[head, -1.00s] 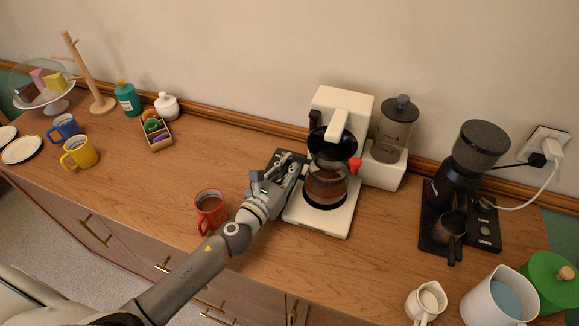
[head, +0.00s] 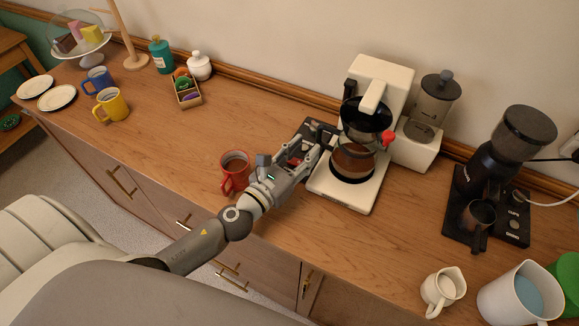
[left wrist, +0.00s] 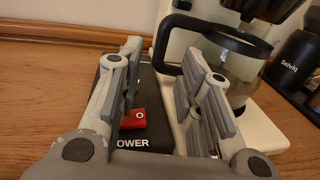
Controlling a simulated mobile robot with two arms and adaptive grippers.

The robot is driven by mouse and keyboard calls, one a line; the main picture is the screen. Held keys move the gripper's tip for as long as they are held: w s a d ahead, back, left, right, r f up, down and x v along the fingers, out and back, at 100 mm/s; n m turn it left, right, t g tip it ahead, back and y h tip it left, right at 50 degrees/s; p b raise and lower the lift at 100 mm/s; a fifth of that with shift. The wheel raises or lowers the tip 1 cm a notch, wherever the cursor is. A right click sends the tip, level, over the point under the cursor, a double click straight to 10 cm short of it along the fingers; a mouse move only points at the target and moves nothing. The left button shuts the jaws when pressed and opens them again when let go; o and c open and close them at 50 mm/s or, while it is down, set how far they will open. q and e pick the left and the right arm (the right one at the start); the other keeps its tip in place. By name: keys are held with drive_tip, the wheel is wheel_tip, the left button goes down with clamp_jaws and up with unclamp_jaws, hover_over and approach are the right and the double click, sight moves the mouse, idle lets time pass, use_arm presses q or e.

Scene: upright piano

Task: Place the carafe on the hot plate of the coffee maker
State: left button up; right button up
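My left gripper (head: 322,148) is left of the carafe. Its fingers (left wrist: 165,85) are apart, with nothing clamped between them. The right finger overlaps the handle area in that view; I cannot tell if they touch. A black panel marked POWER with a red switch (left wrist: 133,119) shows beyond the fingers. My right gripper is not visible.
A red mug (head: 235,173) stands close to my left gripper. A grinder (head: 497,150), a creamer jug (head: 442,290) and a white pitcher (head: 515,295) stand to the right. Yellow (head: 112,104) and blue mugs stand far left. The counter's left middle is clear.

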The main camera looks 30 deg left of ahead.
use_arm(q)
drive_tip(key=b+v, duration=0.1)
drive_tip(key=v, duration=0.3)
drive_tip(key=shift+s+f, duration=0.1)
drive_tip(key=shift+f, duration=0.05)
drive_tip(key=shift+s+a+b, duration=0.2)
drive_tip(key=shift+s+b, duration=0.1)
drive_tip(key=shift+s, duration=0.3)
